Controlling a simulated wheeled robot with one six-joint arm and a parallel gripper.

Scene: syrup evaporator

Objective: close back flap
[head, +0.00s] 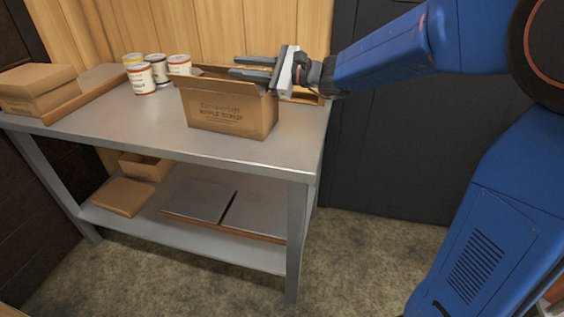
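A brown cardboard box (228,112) with printed lettering on its front stands upright on the metal table (130,125). Its top shows at least partly open, and a flap sticks out at its upper left. A strip of cardboard at the back rim looks like the back flap (208,71), partly hidden by the box front and my gripper. My gripper (240,66) reaches in from the right, over the back right of the box top. Its two dark fingers point left and are apart, with nothing seen between them. I cannot tell whether they touch the box.
Several labelled cans (144,80) stand left of the box. A wooden wall (215,30) rises close behind. The table front is clear.

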